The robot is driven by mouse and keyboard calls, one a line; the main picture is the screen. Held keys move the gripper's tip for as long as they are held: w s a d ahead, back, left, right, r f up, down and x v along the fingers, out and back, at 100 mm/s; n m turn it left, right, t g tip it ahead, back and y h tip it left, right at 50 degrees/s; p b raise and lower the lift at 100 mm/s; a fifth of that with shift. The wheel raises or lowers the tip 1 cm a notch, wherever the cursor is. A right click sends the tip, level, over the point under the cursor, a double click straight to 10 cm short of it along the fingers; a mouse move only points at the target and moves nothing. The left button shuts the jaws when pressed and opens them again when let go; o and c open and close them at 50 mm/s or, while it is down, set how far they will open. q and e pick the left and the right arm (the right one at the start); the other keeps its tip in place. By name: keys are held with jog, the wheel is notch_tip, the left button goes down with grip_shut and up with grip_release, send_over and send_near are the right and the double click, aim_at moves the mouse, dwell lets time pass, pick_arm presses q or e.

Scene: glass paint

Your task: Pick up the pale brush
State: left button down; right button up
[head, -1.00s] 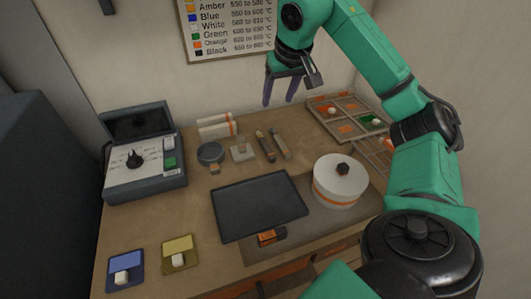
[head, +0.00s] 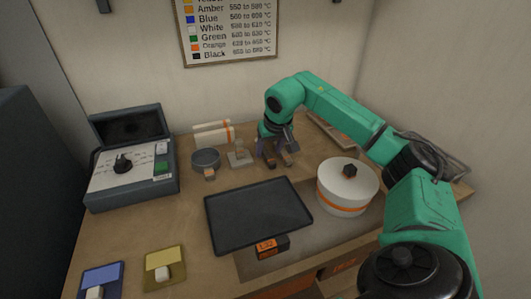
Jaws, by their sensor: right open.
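Two brushes lie side by side on the wooden table, behind the dark tray, and my right gripper mostly covers them. The lower end of the right-hand, paler brush (head: 287,158) shows just below the gripper. The lower end of the darker brush (head: 270,159) shows to its left. My right gripper (head: 277,150) points down over the brushes with its fingers apart. I cannot tell whether the fingers are around the pale brush or touch it. My left gripper is not in view.
A dark tray (head: 257,216) lies in front, with a white round pot (head: 346,190) to its right. A small white block on a plate (head: 240,155) and a round dark dish (head: 206,160) stand left of the gripper. A control box (head: 130,170) is farther left.

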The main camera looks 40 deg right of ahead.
aim_at(268, 155)
jog(key=shift+x, duration=1)
jog(key=shift+r, duration=0.1)
grip_shut()
jog(key=shift+r, duration=0.1)
notch_tip(268, 155, up, 20)
jog(key=p, duration=0.2)
jog(key=shift+p, duration=0.4)
jog(key=c, duration=0.7)
grip_release()
grip_shut()
